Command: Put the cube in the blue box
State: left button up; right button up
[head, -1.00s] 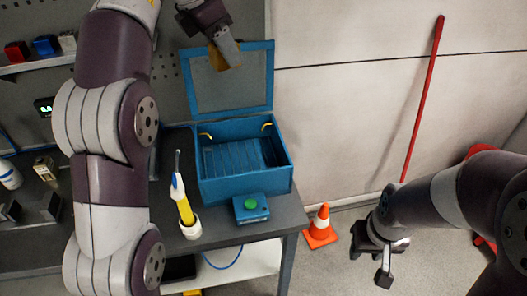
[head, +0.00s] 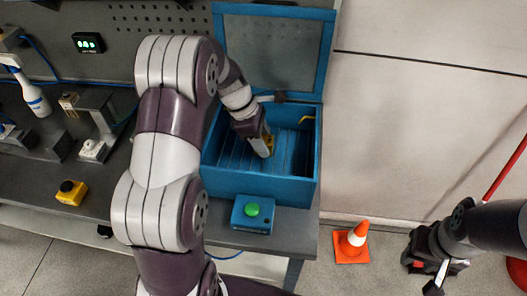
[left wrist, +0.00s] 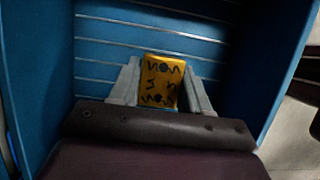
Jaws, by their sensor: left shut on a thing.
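The blue box (head: 262,186) stands on the bench with its lid (head: 275,55) open and leaning back. My left gripper (head: 264,146) reaches down inside the box. It is shut on the cube, which is orange-yellow with black markings; the left wrist view shows the cube (left wrist: 162,82) between the two fingers, above the slatted floor of the box. In the head view the cube (head: 268,148) is mostly hidden by the gripper. Whether it touches the floor I cannot tell. My right gripper (head: 434,274) hangs low at the right, away from the box; its fingers are unclear.
A small blue box with a green button (head: 252,212) sits in front of the blue box. A yellow button box (head: 71,192) and a spray bottle (head: 33,95) are at the left. An orange cone (head: 351,241) stands on the floor right of the bench.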

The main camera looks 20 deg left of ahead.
pick_arm(q)
jog(key=f, duration=0.3)
jog(key=shift+s+f, duration=0.25)
jog(key=shift+f, duration=0.05)
jog(key=shift+w, duration=0.15)
jog(key=shift+f, duration=0.15)
jog(key=o, duration=1.2)
jog(key=v, duration=1.2)
jog(key=shift+b, duration=0.45)
jog(key=shift+a, duration=0.1)
